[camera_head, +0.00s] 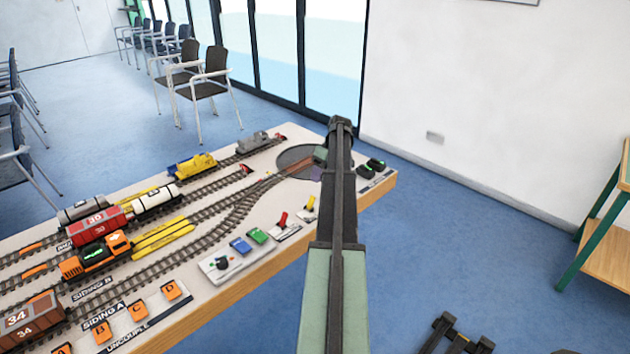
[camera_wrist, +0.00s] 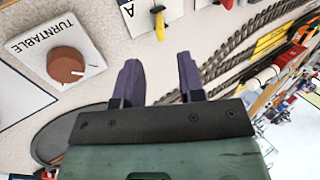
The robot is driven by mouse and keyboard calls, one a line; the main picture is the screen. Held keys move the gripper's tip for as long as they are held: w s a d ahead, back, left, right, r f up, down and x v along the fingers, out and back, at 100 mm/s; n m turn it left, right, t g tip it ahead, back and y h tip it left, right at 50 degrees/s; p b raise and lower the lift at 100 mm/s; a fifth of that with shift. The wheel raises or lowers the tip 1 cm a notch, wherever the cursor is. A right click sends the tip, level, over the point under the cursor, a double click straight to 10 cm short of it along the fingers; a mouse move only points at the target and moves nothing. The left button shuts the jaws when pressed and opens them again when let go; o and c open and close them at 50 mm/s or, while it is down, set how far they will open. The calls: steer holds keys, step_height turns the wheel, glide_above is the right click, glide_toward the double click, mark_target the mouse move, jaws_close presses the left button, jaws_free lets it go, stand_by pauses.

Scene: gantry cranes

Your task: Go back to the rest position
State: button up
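My gripper (camera_wrist: 158,65) shows in the wrist view with its two dark purple fingers apart and nothing between them. It hangs over the pale layout board (camera_wrist: 115,95). A brown-red knob (camera_wrist: 66,64) on a white plate marked TURNTABLE lies left of the fingers, apart from them. In the head view my arm reaches out over the board's far right end. The gripper is mostly hidden there behind the arm, beside the round grey turntable (camera_head: 290,163).
On the board (camera_head: 205,325) stand an orange locomotive (camera_head: 95,254), red wagons (camera_head: 98,226), a yellow wagon (camera_head: 192,165) and a grey one (camera_head: 258,142). A control panel (camera_head: 232,255) and levers sit near the front edge. The floor right of the board is mostly clear.

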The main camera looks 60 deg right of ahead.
steer(key=shift+v, duration=1.2)
steer(key=a+r+n+h+p, duration=0.1)
steer(key=a+h+p, duration=0.1)
steer(key=a, duration=2.9)
steer(key=a+r+n+g+h+p, duration=0.1)
steer(key=a+r+h+p, duration=0.1)
steer(key=a, duration=3)
steer(key=shift+s+h+p, duration=0.3)
steer(key=shift+h+p, duration=0.5)
steer(key=shift+p, duration=0.1)
